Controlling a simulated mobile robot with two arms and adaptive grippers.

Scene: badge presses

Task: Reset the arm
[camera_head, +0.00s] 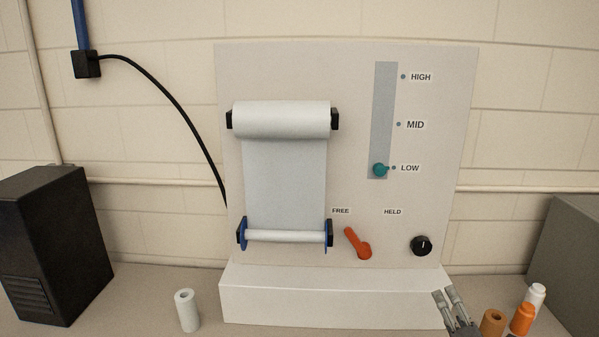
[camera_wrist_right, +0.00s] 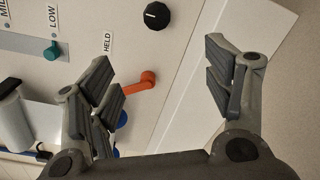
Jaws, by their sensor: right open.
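A white upright panel (camera_head: 350,80) carries the controls. A teal slider knob (camera_head: 380,170) sits at the LOW mark of its grey slot (camera_head: 384,110). An orange lever (camera_head: 357,243) tilts up and left from its pivot, toward the FREE label; it also shows in the right wrist view (camera_wrist_right: 138,90). A black dial (camera_head: 421,245) is at the panel's lower right and also in the right wrist view (camera_wrist_right: 156,16). My right gripper (camera_head: 450,295) is open and empty in front of the panel base's right end; its fingers (camera_wrist_right: 165,85) are spread in the right wrist view. My left gripper is not in view.
A paper roll (camera_head: 282,120) feeds a sheet down to a lower roller (camera_head: 286,236). A small white roll (camera_head: 187,310) stands on the counter. A black box (camera_head: 55,245) is at left. Brown roll (camera_head: 493,322) and orange bottle (camera_head: 522,319) stand right of my right gripper.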

